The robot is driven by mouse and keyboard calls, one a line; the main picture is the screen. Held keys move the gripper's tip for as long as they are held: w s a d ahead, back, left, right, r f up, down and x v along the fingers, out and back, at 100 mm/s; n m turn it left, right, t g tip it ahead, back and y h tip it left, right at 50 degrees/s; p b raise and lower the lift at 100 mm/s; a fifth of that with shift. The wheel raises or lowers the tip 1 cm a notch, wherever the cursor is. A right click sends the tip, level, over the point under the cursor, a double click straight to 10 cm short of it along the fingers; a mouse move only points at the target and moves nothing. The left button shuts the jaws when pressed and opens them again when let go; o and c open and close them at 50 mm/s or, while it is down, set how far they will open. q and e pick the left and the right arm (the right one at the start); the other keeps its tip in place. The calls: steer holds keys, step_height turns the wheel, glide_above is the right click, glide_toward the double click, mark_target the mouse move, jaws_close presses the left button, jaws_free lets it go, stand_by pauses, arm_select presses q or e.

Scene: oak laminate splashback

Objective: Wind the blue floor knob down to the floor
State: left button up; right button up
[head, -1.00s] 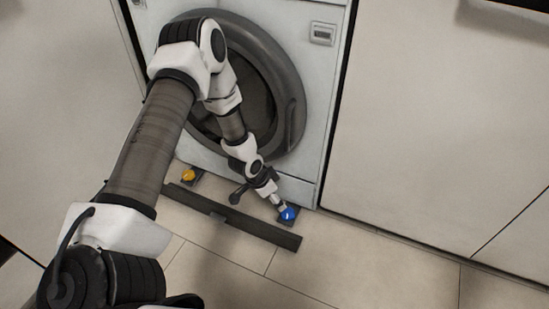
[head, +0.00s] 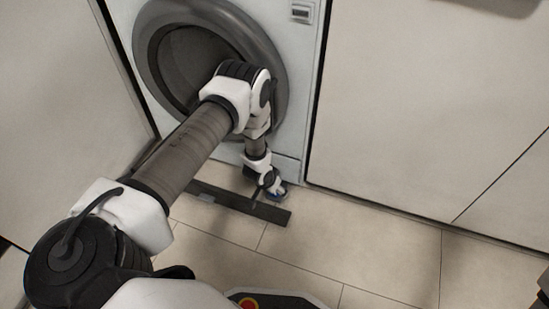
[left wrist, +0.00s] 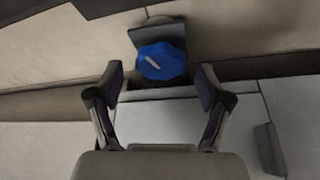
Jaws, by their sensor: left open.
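The blue floor knob (left wrist: 161,62) has a pale mark across its face and sits on a dark bracket at the front corner of the washing machine. My left gripper (left wrist: 160,80) is open, with one finger to each side of the knob's near edge in the wrist view. I cannot tell whether a finger touches it. In the head view my left gripper (head: 274,189) is at the knob, low near the floor. My right gripper is out of view.
The washing machine (head: 298,85) stands behind, its round door partly hidden by my arm. A dark strip (head: 225,201) lies on the tiled floor in front. Pale cabinet fronts (head: 420,110) are to the right. The floor (head: 360,245) right of the knob is clear.

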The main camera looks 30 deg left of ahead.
arm_select(q)
steer(key=shift+w+f, duration=0.1)
steer(key=shift+f, duration=0.1)
steer(key=c, duration=1.2)
steer(key=shift+o, duration=0.2)
steer(key=shift+m, duration=0.4)
steer(key=m+h+b, duration=0.1)
steer(key=m, duration=0.1)
steer(key=m+b, duration=0.1)
steer(key=b, duration=0.1)
steer(key=shift+a+f+m+h, duration=0.1)
steer(key=shift+f+m+h, duration=0.1)
steer(key=shift+m+h, duration=0.2)
steer(key=shift+r+m+g+h+b, duration=0.15)
steer(key=shift+m+g+h+b, duration=0.15)
steer(key=shift+m+b, duration=0.55)
steer(key=o, duration=1.2)
steer(key=shift+r, duration=0.1)
steer(key=shift+c, duration=0.2)
